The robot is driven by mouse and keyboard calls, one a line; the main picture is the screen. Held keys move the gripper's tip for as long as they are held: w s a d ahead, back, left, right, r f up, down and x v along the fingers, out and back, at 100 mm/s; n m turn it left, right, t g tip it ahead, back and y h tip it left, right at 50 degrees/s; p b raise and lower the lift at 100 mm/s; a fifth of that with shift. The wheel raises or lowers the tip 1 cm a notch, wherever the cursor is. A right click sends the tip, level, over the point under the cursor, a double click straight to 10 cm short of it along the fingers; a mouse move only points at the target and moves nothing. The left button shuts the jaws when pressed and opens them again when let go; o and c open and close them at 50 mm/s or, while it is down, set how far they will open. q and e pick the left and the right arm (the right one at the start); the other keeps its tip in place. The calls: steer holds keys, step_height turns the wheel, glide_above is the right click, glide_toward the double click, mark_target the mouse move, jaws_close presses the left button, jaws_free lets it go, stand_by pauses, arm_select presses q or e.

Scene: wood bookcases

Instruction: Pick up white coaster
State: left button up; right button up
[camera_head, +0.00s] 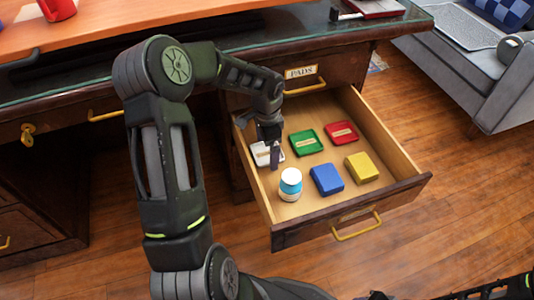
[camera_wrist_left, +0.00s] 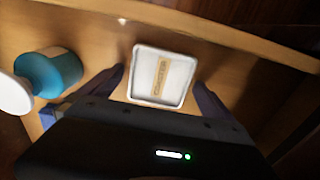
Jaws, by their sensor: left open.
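The white coaster (camera_head: 262,154) is a small square tray with a raised rim and a tan label. It lies at the back left of the open drawer, partly hidden by my left gripper (camera_head: 272,155) in the head view. In the left wrist view the coaster (camera_wrist_left: 161,76) lies between the two fingers of my left gripper (camera_wrist_left: 160,88). The fingers are open, with a gap on each side of the coaster. My right gripper cannot be made out; only dark arm parts show at the bottom right of the head view.
The bottle stands close to my left gripper. The drawer walls are near the coaster.

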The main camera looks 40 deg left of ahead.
arm_select(q)
steer(key=c, duration=1.4)
